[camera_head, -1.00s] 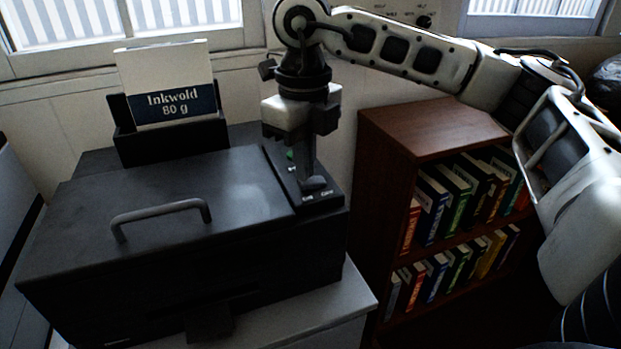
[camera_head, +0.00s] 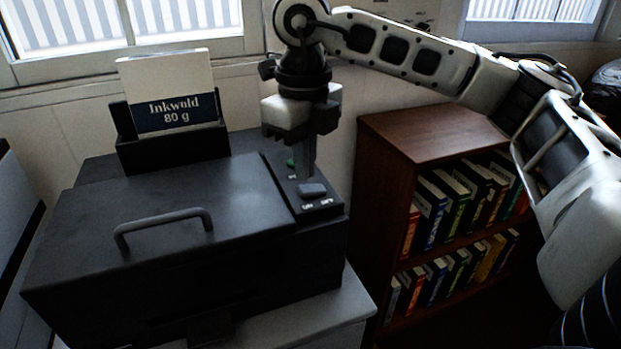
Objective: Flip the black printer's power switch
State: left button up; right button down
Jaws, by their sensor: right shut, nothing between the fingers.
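The black printer (camera_head: 130,265) stands on a light grey stand, with a curved handle (camera_head: 165,222) on its lid. Its power switch (camera_head: 312,190) is a small grey rocker on the control strip at the printer's right side, with small white labels in front of it. A green button (camera_head: 290,163) sits behind the switch, partly hidden. My right gripper (camera_head: 304,174) points down over the strip, shut and empty. Its fingertips are just behind the switch; whether they touch it I cannot tell. My left gripper is not in view.
A brown bookcase (camera_head: 430,135) with several books is close on the right. The windowed wall is behind. The grey stand (camera_head: 340,305) shows in front.

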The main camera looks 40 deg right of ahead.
aim_at(305, 189)
jog(key=shift+r+p, duration=1.5)
jog(key=shift+r, duration=0.85)
